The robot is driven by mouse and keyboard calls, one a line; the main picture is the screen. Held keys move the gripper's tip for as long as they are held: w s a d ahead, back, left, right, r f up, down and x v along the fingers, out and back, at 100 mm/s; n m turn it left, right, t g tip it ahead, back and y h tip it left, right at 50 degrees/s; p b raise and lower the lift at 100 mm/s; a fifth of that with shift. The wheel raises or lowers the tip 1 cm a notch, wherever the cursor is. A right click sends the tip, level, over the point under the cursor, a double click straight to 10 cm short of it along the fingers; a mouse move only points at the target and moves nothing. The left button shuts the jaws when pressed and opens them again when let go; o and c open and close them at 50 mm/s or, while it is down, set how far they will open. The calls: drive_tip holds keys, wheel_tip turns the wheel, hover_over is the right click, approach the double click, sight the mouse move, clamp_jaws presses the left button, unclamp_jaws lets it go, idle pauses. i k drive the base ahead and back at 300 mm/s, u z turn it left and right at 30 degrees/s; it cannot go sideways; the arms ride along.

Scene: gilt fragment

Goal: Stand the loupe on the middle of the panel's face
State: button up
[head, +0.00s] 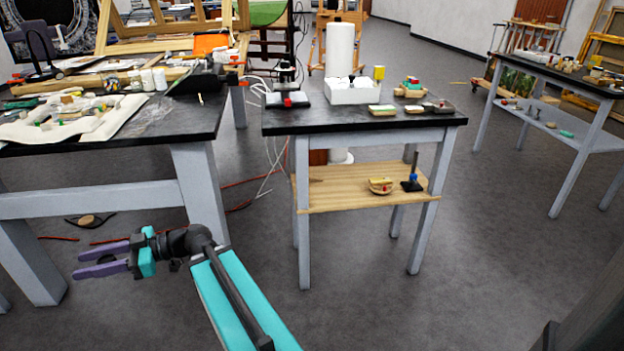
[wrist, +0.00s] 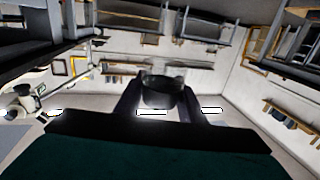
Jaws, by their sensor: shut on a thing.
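My gripper (head: 80,264) with its purple fingers is in the lower left of the head view, over the floor in front of the left table and below its top. In the wrist view my gripper (wrist: 160,108) is shut on a dark, rounded, partly see-through thing, which looks like the loupe (wrist: 160,92). I cannot pick out the panel with certainty in either view.
The left table (head: 110,152) is crowded with a white cloth (head: 110,122), small pieces, jars and wood strips. A middle table (head: 350,122) bears a white box (head: 352,96) and small items; its wooden shelf (head: 335,188) holds more. Open floor lies between the tables. A cable (head: 255,180) trails there.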

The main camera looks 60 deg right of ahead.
sight(381, 181)
drive_tip(key=u, duration=0.05)
drive_tip(key=k, duration=1.55)
drive_tip(key=z, duration=0.4)
drive_tip(key=i, duration=1.2)
